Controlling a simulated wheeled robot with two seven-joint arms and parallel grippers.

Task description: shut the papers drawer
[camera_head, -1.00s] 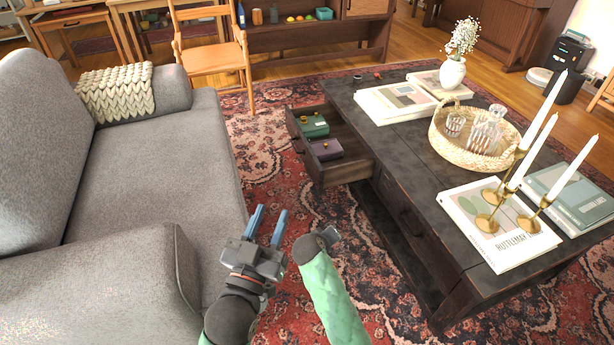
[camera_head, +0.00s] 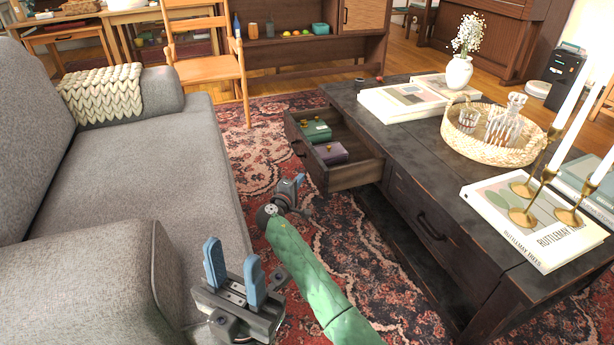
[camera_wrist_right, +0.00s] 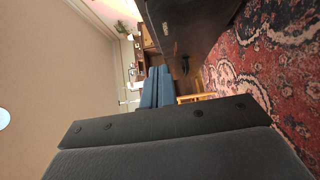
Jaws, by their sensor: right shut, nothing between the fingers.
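An open dark drawer (camera_head: 355,177) sticks out of the coffee table's left side, with a green box (camera_head: 316,131) and a purple box (camera_head: 331,153) inside. I see no papers in it. My right gripper (camera_head: 298,184) is shut and empty, just below the drawer's near front corner in the picture; I cannot tell whether it touches. Its blue fingers, closed together, also show in the right wrist view (camera_wrist_right: 158,88). My left gripper (camera_head: 233,273) is open and empty, lower left beside the sofa.
The dark coffee table (camera_head: 420,165) carries books, a basket tray (camera_head: 500,151), a vase (camera_head: 458,72) and candles. A second drawer, with a dark handle (camera_head: 430,226), is closed. The grey sofa (camera_head: 150,180) stands left. Patterned rug (camera_head: 265,130) lies between sofa and table.

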